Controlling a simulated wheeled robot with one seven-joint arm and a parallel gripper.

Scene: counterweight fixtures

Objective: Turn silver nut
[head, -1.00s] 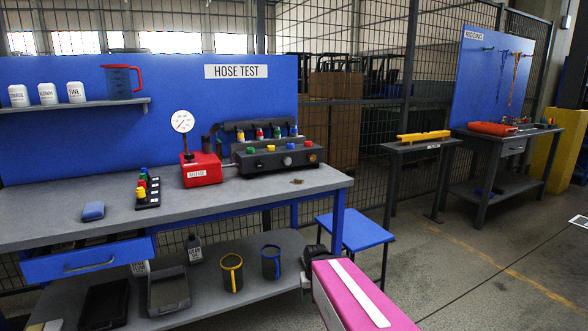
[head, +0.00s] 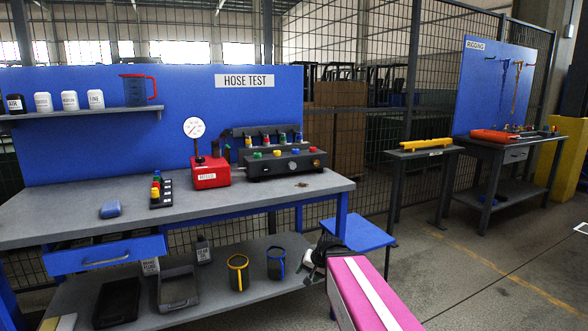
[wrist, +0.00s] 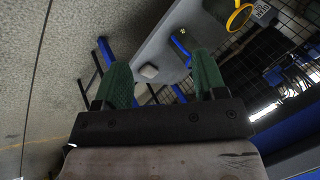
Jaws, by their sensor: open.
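The silver nut (head: 293,165) appears as a small round silver knob on the front of the black test box (head: 270,168), between darker fittings and a brass one (head: 316,163). The box stands at the back right of the hose test bench (head: 150,212). It is small in the head view, and I cannot make the nut out in the wrist view. My gripper (wrist: 162,68) is open and empty, its two green fingers wide apart. In the head view my pink arm reaches in from the bottom right, its dark end below and right of the bench top, well away from the nut.
A red gauge unit (head: 210,172) stands left of the box. Mugs (head: 237,272) and trays sit on the lower shelf.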

